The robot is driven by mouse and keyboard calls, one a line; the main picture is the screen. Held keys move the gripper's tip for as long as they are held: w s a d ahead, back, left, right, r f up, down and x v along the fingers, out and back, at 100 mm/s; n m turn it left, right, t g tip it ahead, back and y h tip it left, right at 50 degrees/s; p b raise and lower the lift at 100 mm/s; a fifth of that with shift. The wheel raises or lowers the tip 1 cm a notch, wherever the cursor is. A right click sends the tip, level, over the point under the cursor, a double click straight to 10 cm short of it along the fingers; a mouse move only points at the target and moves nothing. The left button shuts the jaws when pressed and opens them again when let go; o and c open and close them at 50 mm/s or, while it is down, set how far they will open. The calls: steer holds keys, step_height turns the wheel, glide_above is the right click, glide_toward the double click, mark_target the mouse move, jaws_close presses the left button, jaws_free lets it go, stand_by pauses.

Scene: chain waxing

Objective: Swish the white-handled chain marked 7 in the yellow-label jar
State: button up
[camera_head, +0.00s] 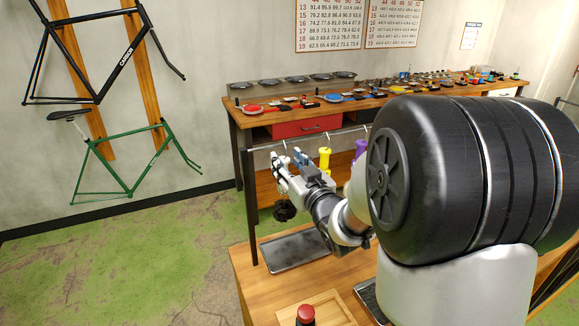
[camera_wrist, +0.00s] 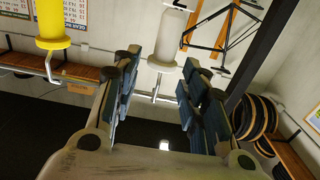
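My gripper (camera_head: 284,172) is at the hanging rail, left of a yellow handle (camera_head: 325,158). In the wrist view my gripper (camera_wrist: 160,62) has its fingers apart. A white handle (camera_wrist: 168,38) with a metal hook shows in line with the gap, with clear space visible beside it. I cannot tell how far it is between the fingers. In the head view a dark bundled chain (camera_head: 285,211) hangs just below my gripper, and the white handle is largely hidden by the fingers. No number 7 is readable. The yellow-label jar is not recognisable in either view.
A purple handle (camera_head: 360,148) hangs right of the yellow one. The rail runs along the front of a wooden bench (camera_head: 240,112) crowded with tools and parts. A dark tray (camera_head: 293,250) lies on the nearer wooden table, beside a red button (camera_head: 306,312). My arm hides much of the right.

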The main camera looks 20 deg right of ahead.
steer(key=w, duration=0.2)
steer(key=shift+w+p, duration=0.35)
steer(key=shift+w+f+b, duration=0.15)
steer(key=shift+f+b, duration=0.35)
steer(key=shift+b, duration=0.05)
steer(key=shift+w+f+b, duration=0.15)
steer(key=shift+f+b, duration=0.35)
steer(key=shift+b, duration=0.05)
steer(key=shift+f+b, duration=0.65)
steer(key=shift+b, duration=0.25)
steer(key=shift+c, duration=0.4)
steer(key=c, duration=0.8)
jaws_close()
steer(key=shift+r, duration=0.1)
